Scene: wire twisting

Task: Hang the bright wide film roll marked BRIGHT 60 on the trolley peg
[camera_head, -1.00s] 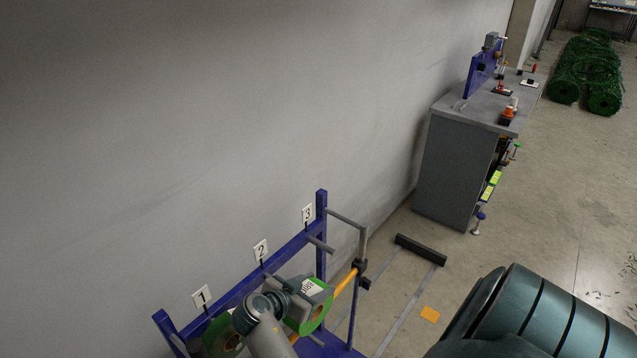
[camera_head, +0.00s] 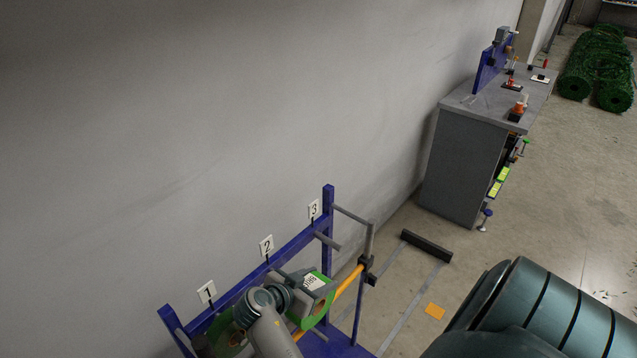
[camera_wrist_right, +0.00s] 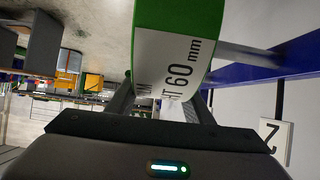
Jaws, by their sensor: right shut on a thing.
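A green-rimmed film roll (camera_head: 326,306) with a white label is at the lower middle of the head view. Its label (camera_wrist_right: 176,62) shows "T 60 mm" in the right wrist view; the rest of the word is hidden. My right gripper (camera_head: 297,284) is shut on this roll and holds it at the blue trolley (camera_head: 328,255), near tag 2 (camera_head: 267,246). A grey peg (camera_wrist_right: 243,54) runs from the blue bar to beside the roll in the wrist view. I cannot tell whether it passes into the roll's core. My left gripper is not in view.
Another green roll (camera_head: 236,350) is by tag 1 (camera_head: 206,292), partly hidden by my arm. A peg (camera_head: 327,241) near tag 3 (camera_head: 314,210) looks bare. An orange bar (camera_head: 347,283) crosses the trolley front. The wall is close behind; a grey workbench (camera_head: 463,165) stands farther back.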

